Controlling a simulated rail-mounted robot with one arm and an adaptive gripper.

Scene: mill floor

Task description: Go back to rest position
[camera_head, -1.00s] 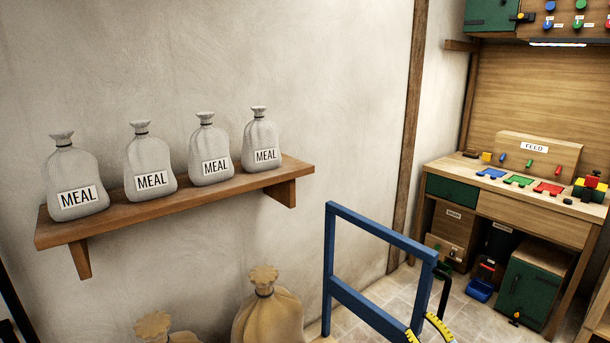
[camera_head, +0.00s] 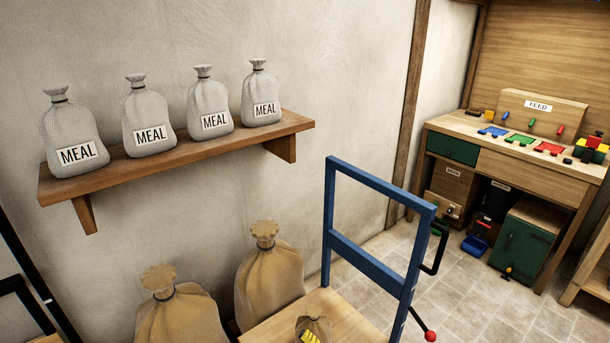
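A yellow piece with dark marks (camera_head: 311,337) shows at the bottom edge, in front of a small brown sack (camera_head: 314,322). It looks like a fingertip of my gripper; the rest is below the frame. I cannot tell whether the gripper is open or shut, or whether it touches the sack. The small sack stands on the wooden top (camera_head: 276,325) beside a blue frame (camera_head: 381,268).
Several grey MEAL sacks (camera_head: 150,128) stand on a wall shelf (camera_head: 178,158). Large tan sacks (camera_head: 268,275) stand below. A lever with a red knob (camera_head: 430,337) is right of the frame. A workbench (camera_head: 500,155) stands at back right, with tiled floor (camera_head: 455,290) before it.

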